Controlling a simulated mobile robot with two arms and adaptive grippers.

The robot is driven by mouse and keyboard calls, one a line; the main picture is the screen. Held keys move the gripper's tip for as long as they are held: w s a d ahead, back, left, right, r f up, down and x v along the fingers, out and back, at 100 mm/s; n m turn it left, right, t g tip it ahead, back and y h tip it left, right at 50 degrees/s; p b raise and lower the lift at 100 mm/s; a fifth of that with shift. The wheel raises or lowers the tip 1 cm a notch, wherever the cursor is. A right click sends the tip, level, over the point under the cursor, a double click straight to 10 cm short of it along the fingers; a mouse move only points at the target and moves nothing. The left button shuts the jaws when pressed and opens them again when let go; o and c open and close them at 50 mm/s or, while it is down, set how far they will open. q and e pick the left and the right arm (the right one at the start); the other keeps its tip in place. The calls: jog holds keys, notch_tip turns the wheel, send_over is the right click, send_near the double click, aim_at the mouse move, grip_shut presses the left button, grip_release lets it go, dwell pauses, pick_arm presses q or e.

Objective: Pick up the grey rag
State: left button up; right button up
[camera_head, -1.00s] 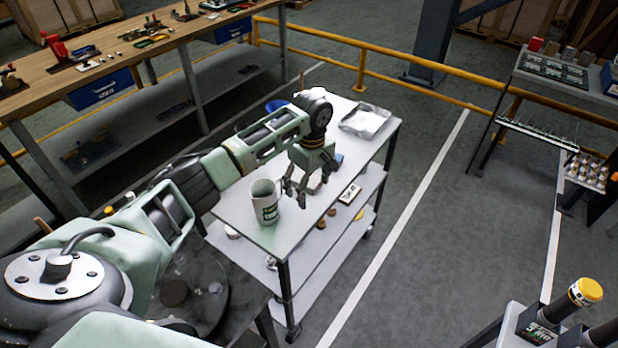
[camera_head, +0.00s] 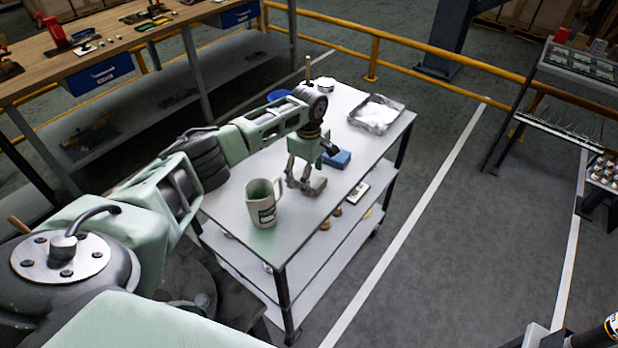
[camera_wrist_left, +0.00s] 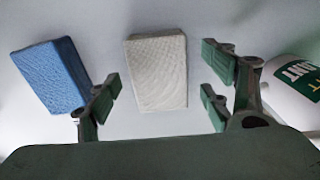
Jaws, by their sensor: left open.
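The grey rag is a folded, pale textured block (camera_wrist_left: 157,72) lying flat on the white cart top. In the head view it shows as a small grey patch (camera_head: 317,186) beside my left gripper (camera_head: 302,176), partly hidden by the fingers. My left gripper points down, low over the cart top. In the left wrist view its fingers (camera_wrist_left: 161,92) are spread wide, with the rag between and ahead of them. The gripper is open and empty. I cannot tell the exact height of the fingertips above the surface. My right gripper is in no view.
A blue folded cloth or sponge (camera_wrist_left: 52,76) lies left of the rag in the wrist view, close to a finger. A white mug (camera_head: 262,204) with a green label stands on the other side. A silver tray (camera_head: 376,114) and a blue bowl (camera_head: 279,95) are farther back.

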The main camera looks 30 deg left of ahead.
pick_arm(q)
jog(key=shift+f, duration=0.65)
jog(key=c, duration=1.2)
jog(key=shift+r, duration=0.1)
jog(key=shift+w+r, duration=0.1)
jog(key=shift+r, duration=0.4)
notch_tip(320, 180, up, 3)
jog(key=shift+f+b, duration=0.2)
jog(key=shift+b, duration=0.25)
jog(key=shift+s+d+r+b, duration=0.2)
jog(key=shift+d+r+b, duration=0.15)
jog(key=shift+d+r, duration=1.25)
jog(key=shift+s+d+r+b, duration=0.3)
jog(key=shift+d+r, duration=0.55)
jog(key=shift+d, duration=1.45)
jog(key=shift+s+d+r+b, duration=0.1)
jog(key=shift+d+r+b, duration=0.3)
jog(key=shift+d+r, duration=1.2)
jog(key=shift+d+f, duration=0.35)
jog(key=shift+f, duration=0.05)
